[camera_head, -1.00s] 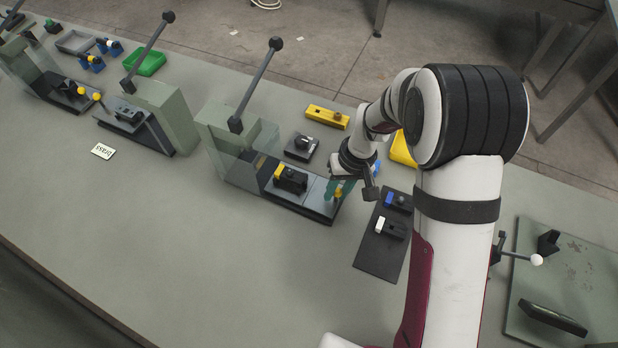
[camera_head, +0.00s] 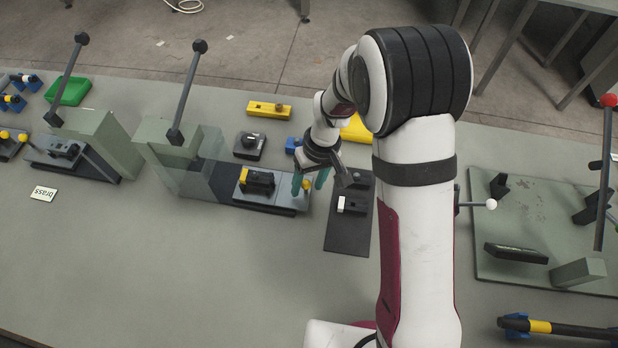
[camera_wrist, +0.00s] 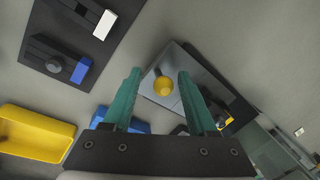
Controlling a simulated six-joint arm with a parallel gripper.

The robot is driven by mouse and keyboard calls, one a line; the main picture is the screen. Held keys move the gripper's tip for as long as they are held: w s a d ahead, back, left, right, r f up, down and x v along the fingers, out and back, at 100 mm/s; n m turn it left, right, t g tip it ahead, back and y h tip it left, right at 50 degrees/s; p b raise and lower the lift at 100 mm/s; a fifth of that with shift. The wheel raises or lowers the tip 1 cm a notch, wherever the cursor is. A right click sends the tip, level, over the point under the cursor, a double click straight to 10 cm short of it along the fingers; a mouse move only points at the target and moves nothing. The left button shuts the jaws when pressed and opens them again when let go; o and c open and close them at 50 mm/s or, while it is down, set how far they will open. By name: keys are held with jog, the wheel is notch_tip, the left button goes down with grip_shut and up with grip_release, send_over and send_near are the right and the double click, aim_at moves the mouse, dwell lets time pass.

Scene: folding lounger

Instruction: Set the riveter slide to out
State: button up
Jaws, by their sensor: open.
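The press with a clear guard and black lever (camera_head: 187,100) carries a grey slide plate (camera_head: 285,192); I take it for the riveter. The plate lies flat on a dark rail, right of the guard, with a black-and-yellow block (camera_head: 257,181) on it. A round yellow knob (camera_wrist: 163,83) stands near the plate's end in the wrist view. My gripper (camera_head: 309,184) is open, its teal fingers pointing down by that end. In the wrist view the fingertips (camera_wrist: 160,74) appear either side of the knob; I cannot tell whether they touch it. The knob is not clear in the head view.
A dark mat (camera_head: 345,236) with small blue and white blocks lies right of my gripper. A black knobbed block (camera_head: 249,146), a yellow holder (camera_head: 269,109) and a yellow tray (camera_wrist: 36,133) are behind. Bare bench lies in front.

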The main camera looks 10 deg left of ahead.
notch_tip(320, 180, up, 16)
jog(key=w+d, duration=0.1)
jog(key=d, duration=0.1)
jog(key=shift+w+d+f, duration=0.25)
jog(key=shift+w, duration=0.05)
jog(key=s+d+r+m, duration=0.1)
jog(key=s+d+m, duration=0.2)
jog(key=s, duration=0.4)
jog(key=s+d+m, duration=0.4)
jog(key=s+m, duration=0.1)
jog(key=s, duration=0.3)
jog(key=s+d+r+m+t, duration=0.1)
jog(key=s+d+m, duration=0.3)
jog(key=s, duration=0.3)
jog(key=shift+s+r, duration=0.2)
jog(key=shift+r, duration=0.15)
